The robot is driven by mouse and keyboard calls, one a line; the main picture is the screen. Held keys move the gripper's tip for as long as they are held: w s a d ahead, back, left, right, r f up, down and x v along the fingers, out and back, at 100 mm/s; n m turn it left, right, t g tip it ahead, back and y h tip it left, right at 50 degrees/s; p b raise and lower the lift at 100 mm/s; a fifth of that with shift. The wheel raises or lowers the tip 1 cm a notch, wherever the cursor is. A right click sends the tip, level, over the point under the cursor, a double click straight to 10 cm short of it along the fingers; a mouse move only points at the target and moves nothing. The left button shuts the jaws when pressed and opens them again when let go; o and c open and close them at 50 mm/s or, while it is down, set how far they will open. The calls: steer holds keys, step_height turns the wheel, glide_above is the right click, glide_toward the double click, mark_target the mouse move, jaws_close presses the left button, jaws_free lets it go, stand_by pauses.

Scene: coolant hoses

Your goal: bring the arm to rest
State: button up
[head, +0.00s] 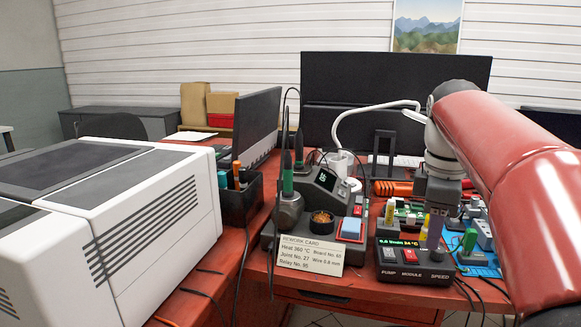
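My red arm (505,160) reaches in from the right edge and bends down over the workbench. My gripper (433,240) points down above the pump module (415,268), close to its back edge. The fingers are small and seen from behind the arm, so I cannot tell whether they are open or shut or hold anything. The pump module is a dark box with a lit display and two buttons on its front. Green circuit boards (408,213) lie behind it, partly hidden by the gripper. Coolant hoses are not clearly made out.
A soldering station (318,205) with a rework card (308,252) stands left of the pump module. A large white machine (150,220) fills the left. A wide monitor (370,85) stands behind. A blue mat (482,262) with parts lies right of the module. Cables hang over the front edge.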

steer(key=s+a+f+m+t, duration=0.2)
steer(key=s+a+f+m, duration=0.2)
steer(key=s+f+m, duration=0.2)
steer(key=s+a+f+m+t, duration=0.2)
steer(key=s+a+f+m, duration=0.3)
steer(key=s+f, duration=0.5)
steer(key=shift+s+a+m+t+y, duration=0.2)
steer(key=shift+s+m+t+y, duration=0.15)
steer(key=shift+m, duration=0.35)
steer(key=shift+w+r, duration=0.1)
stand_by(0.4)
